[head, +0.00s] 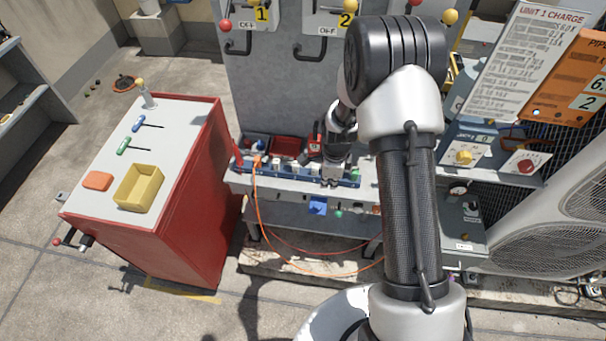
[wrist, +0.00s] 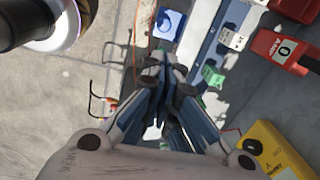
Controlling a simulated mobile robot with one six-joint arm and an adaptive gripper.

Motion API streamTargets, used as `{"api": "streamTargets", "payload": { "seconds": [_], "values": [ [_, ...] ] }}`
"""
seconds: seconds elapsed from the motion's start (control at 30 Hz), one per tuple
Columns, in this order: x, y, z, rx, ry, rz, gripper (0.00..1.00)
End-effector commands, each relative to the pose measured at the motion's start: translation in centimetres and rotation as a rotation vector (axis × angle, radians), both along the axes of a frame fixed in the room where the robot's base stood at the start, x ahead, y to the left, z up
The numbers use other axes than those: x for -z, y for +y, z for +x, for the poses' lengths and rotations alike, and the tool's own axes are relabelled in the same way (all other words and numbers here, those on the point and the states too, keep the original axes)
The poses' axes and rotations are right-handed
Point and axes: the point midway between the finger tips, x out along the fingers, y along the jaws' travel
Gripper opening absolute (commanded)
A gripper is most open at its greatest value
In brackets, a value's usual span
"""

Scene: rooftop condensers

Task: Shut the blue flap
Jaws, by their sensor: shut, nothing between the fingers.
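The blue flap (head: 318,205) is on the front side of the grey workbench, below its top edge, in the head view. It looks tilted outward from the front, though how far is hard to tell. In the wrist view the blue flap (wrist: 169,24) shows at the top, just beyond my fingertips, with a light shape beside it. My gripper (head: 333,178) is over the front of the bench, above and slightly right of the flap. In the wrist view my gripper (wrist: 167,70) is shut and empty, apart from the flap.
A small green part (wrist: 211,76) is right of the fingers. A red meter (wrist: 284,50) and yellow box (wrist: 274,150) lie on the bench. An orange cable (head: 262,215) hangs at the bench's left. A red cabinet (head: 190,235) stands left; a condenser (head: 550,235) stands right.

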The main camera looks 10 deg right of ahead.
Motion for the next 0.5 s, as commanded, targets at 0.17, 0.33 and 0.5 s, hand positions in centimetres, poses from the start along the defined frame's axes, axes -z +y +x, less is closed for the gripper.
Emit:
{"api": "streamTargets", "payload": {
  "seconds": [0.17,0.33,0.5],
  "values": [
    [2.2,-0.1,-0.2,0.086,0.017,0.006,0.0],
    [4.0,-0.1,-0.2,0.093,0.019,0.006,0.0],
    [7.5,-0.1,-0.1,0.091,0.021,0.006,0.0]
  ]
}}
